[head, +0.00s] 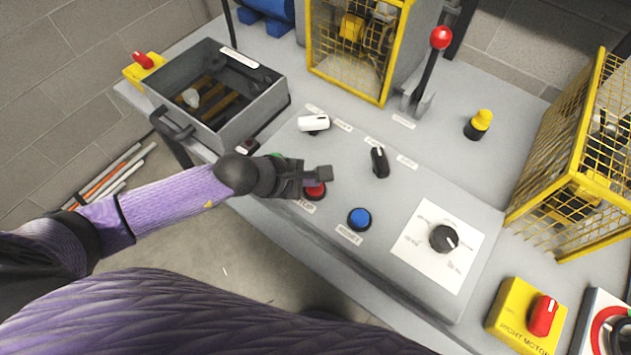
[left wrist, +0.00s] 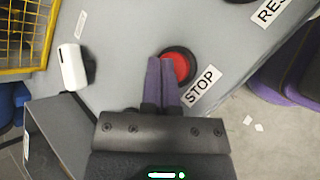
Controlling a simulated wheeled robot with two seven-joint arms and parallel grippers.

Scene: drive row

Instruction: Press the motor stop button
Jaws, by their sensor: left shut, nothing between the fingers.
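The red stop button (head: 316,192) sits in a dark ring on the sloped grey control panel, partly hidden by my left gripper in the head view. My right gripper is not in view.
A blue button (head: 359,219), a black switch (head: 379,162), a white handle (head: 314,122) and a rotary knob (head: 443,238) are on the panel. A grey open box (head: 217,105) stands left. A red-knobbed lever (head: 430,70) and yellow cages (head: 560,170) stand behind and right.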

